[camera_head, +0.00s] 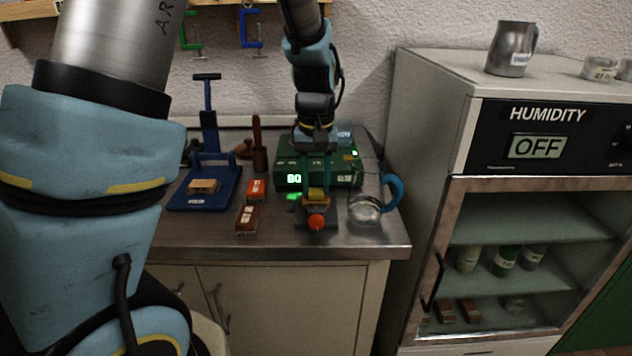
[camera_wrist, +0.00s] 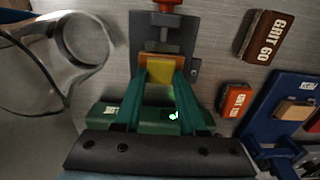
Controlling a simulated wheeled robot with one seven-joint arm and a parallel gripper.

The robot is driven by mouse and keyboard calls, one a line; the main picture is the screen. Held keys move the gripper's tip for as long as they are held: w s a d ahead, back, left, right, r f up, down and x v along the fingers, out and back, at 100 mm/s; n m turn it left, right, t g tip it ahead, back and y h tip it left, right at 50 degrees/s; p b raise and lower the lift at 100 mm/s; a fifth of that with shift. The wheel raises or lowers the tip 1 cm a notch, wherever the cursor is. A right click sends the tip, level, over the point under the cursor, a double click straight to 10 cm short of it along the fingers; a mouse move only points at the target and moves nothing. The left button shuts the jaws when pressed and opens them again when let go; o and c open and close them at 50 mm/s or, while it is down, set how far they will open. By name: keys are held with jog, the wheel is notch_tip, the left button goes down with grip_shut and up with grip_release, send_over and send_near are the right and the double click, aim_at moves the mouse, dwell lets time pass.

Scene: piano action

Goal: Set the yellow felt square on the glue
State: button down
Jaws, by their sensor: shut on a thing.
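My gripper (camera_head: 318,187) is shut on the yellow felt square (camera_head: 316,194), above a small grey fixture with a red-orange knob (camera_head: 316,221). In the wrist view the yellow felt square (camera_wrist: 159,67) sits between the two green fingers of my gripper (camera_wrist: 161,70). The grey fixture (camera_wrist: 178,38) lies just beyond the fingertips, with its red knob at the top edge. The glue cannot be made out, and the felt and fingers cover part of the fixture. I cannot tell whether the felt touches anything beneath.
A green device (camera_head: 343,176) with a lit display stands behind the fixture. A glass jug with a blue handle (camera_head: 391,190) stands close on the right. Two grit blocks (camera_head: 247,219) (camera_head: 257,189) and a blue press (camera_head: 228,193) stand left. A humidity cabinet (camera_head: 436,130) bounds the right.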

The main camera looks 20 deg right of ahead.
jog(key=shift+f, duration=0.1)
jog(key=shift+c, duration=2)
grip_release()
notch_tip(320, 180, up, 11)
jog(key=b, duration=0.1)
jog(key=shift+n+t, duration=0.3)
jog(key=shift+n, duration=0.4)
jog(key=a+f, duration=0.1)
jog(key=a, duration=0.3)
jog(key=w+a+f, duration=0.1)
jog(key=a+f, duration=0.1)
jog(key=a, duration=0.2)
jog(key=a+f, duration=0.2)
jog(key=a, duration=0.2)
jog(key=shift+w+a, duration=0.15)
jog(key=shift+a, duration=0.2)
jog(key=shift+n+t, duration=0.5)
jog(key=s+a+f, duration=0.1)
jog(key=a, duration=0.3)
jog(key=s+a+f, duration=0.2)
jog(key=a, duration=0.2)
jog(key=s+a+f, duration=0.2)
jog(key=a, duration=0.3)
jog(key=shift+f, duration=0.15)
